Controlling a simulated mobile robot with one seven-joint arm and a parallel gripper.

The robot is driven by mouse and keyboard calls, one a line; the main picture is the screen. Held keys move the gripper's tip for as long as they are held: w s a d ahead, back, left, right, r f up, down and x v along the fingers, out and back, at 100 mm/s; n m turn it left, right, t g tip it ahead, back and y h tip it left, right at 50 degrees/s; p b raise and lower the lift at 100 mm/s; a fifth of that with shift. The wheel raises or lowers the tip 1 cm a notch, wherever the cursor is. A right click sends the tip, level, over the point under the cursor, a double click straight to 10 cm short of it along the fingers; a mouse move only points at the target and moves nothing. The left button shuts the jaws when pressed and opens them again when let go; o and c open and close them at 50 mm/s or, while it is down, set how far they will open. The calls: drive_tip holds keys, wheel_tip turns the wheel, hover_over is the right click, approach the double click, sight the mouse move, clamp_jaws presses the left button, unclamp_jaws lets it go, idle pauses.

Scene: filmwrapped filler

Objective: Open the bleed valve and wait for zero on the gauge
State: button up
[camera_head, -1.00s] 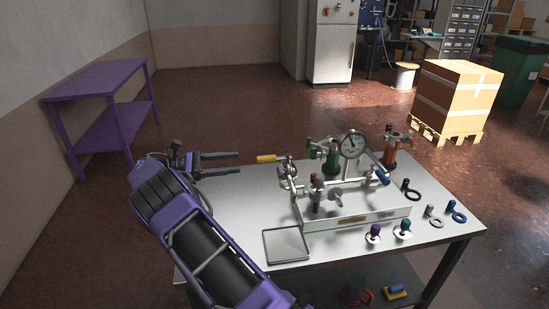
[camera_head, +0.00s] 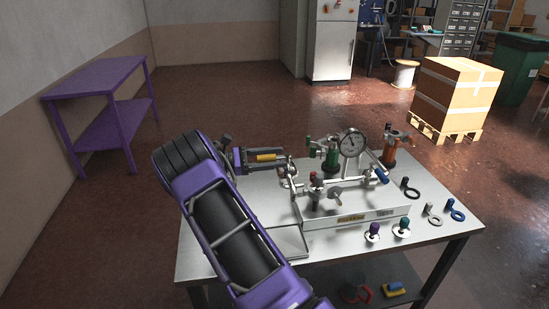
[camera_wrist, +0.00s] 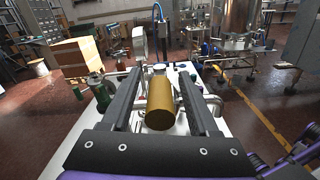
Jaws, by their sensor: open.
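My gripper (camera_head: 262,159) is open at the left end of the valve assembly, its two dark fingers on either side of a yellow handle (camera_head: 268,157). In the wrist view the yellow handle (camera_wrist: 160,102) lies between the fingers (camera_wrist: 160,88), with a gap visible on each side. The round pressure gauge (camera_head: 352,143) stands above the assembly; its needle is not at a readable value at this size. No label shows which one is the bleed valve.
The assembly stands on a steel table (camera_head: 440,222). Green (camera_head: 331,158) and orange (camera_head: 389,155) fittings are at the back. A flat tray (camera_head: 296,246) is partly hidden behind my arm.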

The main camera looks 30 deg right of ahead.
clamp_jaws()
idle(1.4)
